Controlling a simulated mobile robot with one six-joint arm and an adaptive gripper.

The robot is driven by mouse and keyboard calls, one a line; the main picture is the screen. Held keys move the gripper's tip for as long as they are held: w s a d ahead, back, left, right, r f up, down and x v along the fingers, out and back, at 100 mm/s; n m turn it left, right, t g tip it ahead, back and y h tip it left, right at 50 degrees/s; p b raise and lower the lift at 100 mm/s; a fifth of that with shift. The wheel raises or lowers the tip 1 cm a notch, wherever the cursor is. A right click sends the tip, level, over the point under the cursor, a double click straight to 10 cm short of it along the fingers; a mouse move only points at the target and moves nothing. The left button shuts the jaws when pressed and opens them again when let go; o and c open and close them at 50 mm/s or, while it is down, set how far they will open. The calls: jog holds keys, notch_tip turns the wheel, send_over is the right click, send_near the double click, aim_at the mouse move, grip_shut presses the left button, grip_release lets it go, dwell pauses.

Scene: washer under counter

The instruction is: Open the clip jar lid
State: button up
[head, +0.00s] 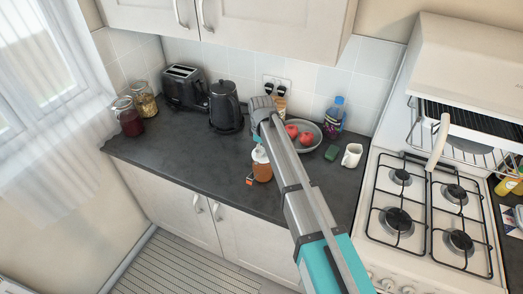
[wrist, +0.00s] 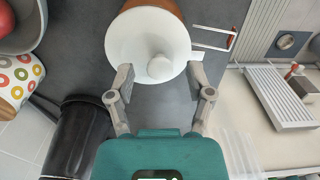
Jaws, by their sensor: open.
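Two glass clip jars stand at the far left of the counter in the head view: one with dark red contents (head: 128,118) and one with pale yellowish contents (head: 144,100). Their clips are too small to read. An amber pot (head: 262,171) with a white lid stands mid-counter, partly behind my arm. In the wrist view its round white lid (wrist: 147,42) with a knob fills the upper middle. My gripper (wrist: 160,78) is open, its fingertips on either side of the lid's near edge. I cannot tell whether they touch it. The clip jars are not visible in the wrist view.
A kettle (head: 225,107) and toaster (head: 184,87) stand between the clip jars and the pot. A fruit bowl (head: 317,144), bottle (head: 334,118), sponge (head: 331,153) and white mug (head: 352,155) are to the right, beside the hob (head: 430,205). The front-left counter is clear.

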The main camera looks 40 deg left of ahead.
grip_shut()
dwell(0.3)
